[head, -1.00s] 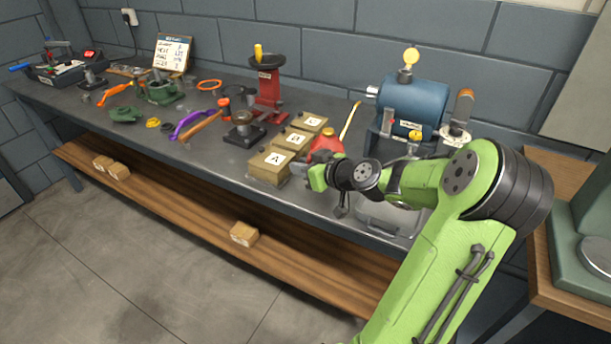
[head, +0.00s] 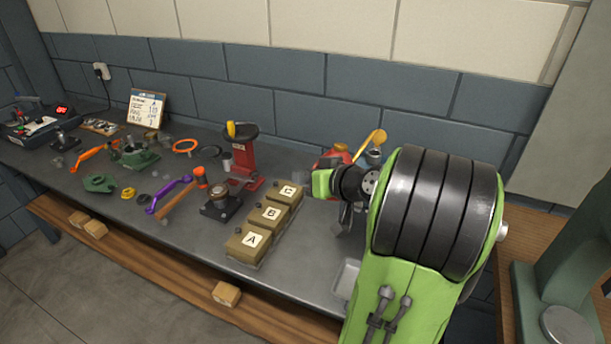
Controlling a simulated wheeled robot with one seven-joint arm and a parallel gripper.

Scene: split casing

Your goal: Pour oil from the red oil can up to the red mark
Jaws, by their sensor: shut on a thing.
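The red oil can (head: 334,158) shows in the head view just behind my gripper, mostly hidden by it. A yellow piece (head: 371,142) slants up to the right of the can. My gripper (head: 324,184) is at the can, right of the box marked C, and appears shut on it. The grip itself is hidden by my wrist. A small part of the blue motor housing (head: 374,157) shows behind my arm; the rest is covered. I cannot make out the red mark.
Boxes C (head: 288,193), B (head: 270,214) and A (head: 250,239) stand in a row left of my gripper. A red stand (head: 243,158) is behind them. A clear tray (head: 346,278) lies at the bench's front edge. Tools and parts cover the bench's left side.

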